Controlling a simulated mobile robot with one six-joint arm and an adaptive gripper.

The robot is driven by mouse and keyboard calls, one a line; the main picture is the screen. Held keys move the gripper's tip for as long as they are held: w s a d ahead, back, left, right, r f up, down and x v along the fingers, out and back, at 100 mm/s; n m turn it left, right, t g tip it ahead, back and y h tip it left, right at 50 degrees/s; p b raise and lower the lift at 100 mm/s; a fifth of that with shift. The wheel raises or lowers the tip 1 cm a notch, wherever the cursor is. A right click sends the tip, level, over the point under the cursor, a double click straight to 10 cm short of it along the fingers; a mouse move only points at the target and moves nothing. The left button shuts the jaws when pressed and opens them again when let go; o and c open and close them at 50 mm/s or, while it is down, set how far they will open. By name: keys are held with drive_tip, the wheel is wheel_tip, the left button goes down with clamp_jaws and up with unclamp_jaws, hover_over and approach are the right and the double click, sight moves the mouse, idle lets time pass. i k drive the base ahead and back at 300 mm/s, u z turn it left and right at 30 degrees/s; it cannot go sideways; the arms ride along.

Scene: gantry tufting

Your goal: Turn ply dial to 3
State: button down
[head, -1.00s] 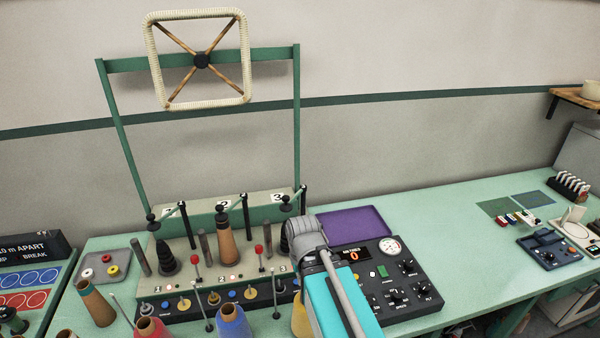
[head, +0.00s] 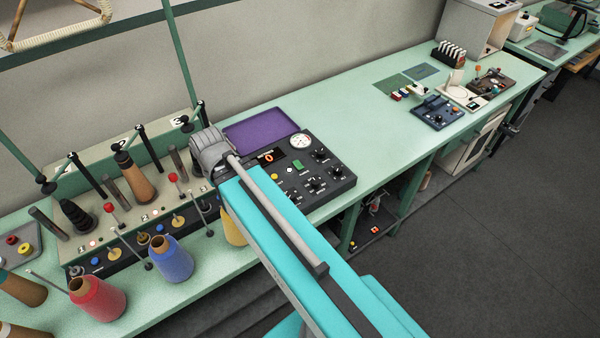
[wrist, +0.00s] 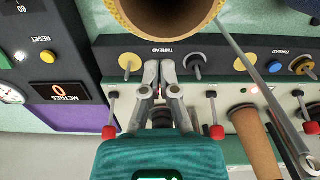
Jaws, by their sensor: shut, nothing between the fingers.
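The dark control panel (head: 330,190) stands on the bench, right of the thread rack. It carries several black dials. The lower right one (head: 338,172) appears to be the ply dial, but its label and setting are too small to read. In the wrist view my gripper (wrist: 160,68) is shut and empty, over the front of the thread rack. The panel edge is to its left there, and the dials are out of that view. In the head view my arm hides the fingers and covers the panel's left part.
The thread rack (head: 150,205) has upright posts and red-tipped levers. A red cone (head: 97,300) and a blue cone (head: 171,260) stand in front. A purple tray (head: 260,128) lies behind the panel. The bench right of the panel is clear up to a blue device (head: 436,112).

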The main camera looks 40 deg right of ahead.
sight(338, 170)
drive_tip(key=z, duration=0.7)
drive_tip(key=k, duration=1.15)
drive_tip(key=z, duration=0.35)
drive_tip(key=i, duration=0.95)
